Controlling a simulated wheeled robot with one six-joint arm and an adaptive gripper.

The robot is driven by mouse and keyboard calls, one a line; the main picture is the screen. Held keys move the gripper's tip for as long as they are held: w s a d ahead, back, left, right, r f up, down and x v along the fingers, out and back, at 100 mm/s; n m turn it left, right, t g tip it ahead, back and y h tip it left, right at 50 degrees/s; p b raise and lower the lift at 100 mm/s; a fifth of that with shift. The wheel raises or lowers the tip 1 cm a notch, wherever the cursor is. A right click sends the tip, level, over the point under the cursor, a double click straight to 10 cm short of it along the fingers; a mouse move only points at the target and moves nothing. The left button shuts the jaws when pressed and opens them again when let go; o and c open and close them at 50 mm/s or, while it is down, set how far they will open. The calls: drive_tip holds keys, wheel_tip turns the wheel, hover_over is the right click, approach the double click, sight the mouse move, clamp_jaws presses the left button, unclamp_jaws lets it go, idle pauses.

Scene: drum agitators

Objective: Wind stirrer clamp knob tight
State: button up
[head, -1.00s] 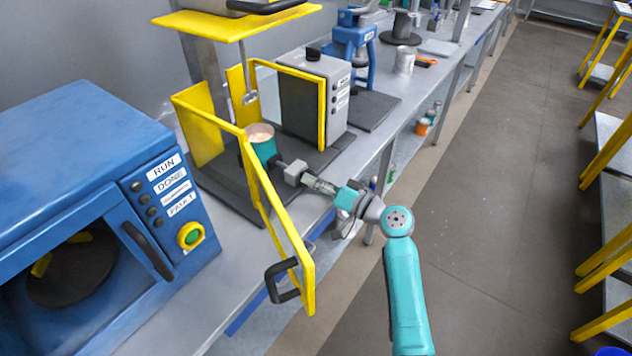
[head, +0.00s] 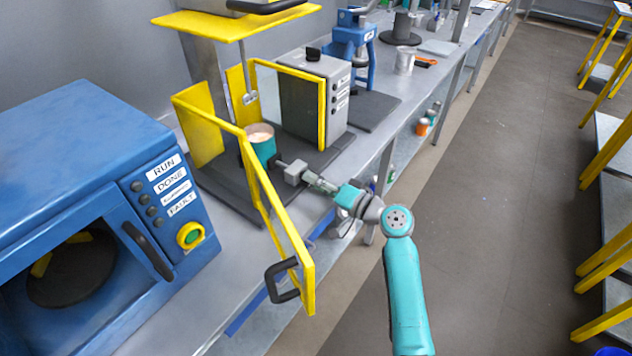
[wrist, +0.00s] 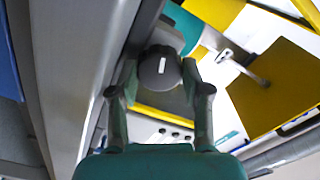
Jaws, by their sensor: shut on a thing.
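The clamp knob (wrist: 160,68) is dark and round with a white mark on its face, seen in the wrist view. My gripper (wrist: 160,80) is shut on it, one finger on each side. In the head view my gripper (head: 312,181) reaches in from the right to a grey clamp block (head: 295,172) beside the teal drum (head: 262,150); I cannot make out the knob there. The drum holds pale contents and stands on a dark base. The stirrer shaft (head: 250,98) hangs above the drum, its lower end clear of the contents.
A yellow-framed guard door (head: 280,225) with a black handle stands open left of my arm. A grey control box (head: 315,95) stands behind the drum. A blue machine (head: 85,190) fills the left of the bench.

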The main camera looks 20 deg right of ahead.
drive_tip(key=o, duration=1.2)
drive_tip(key=shift+c, duration=0.2)
drive_tip(key=shift+f, duration=0.1)
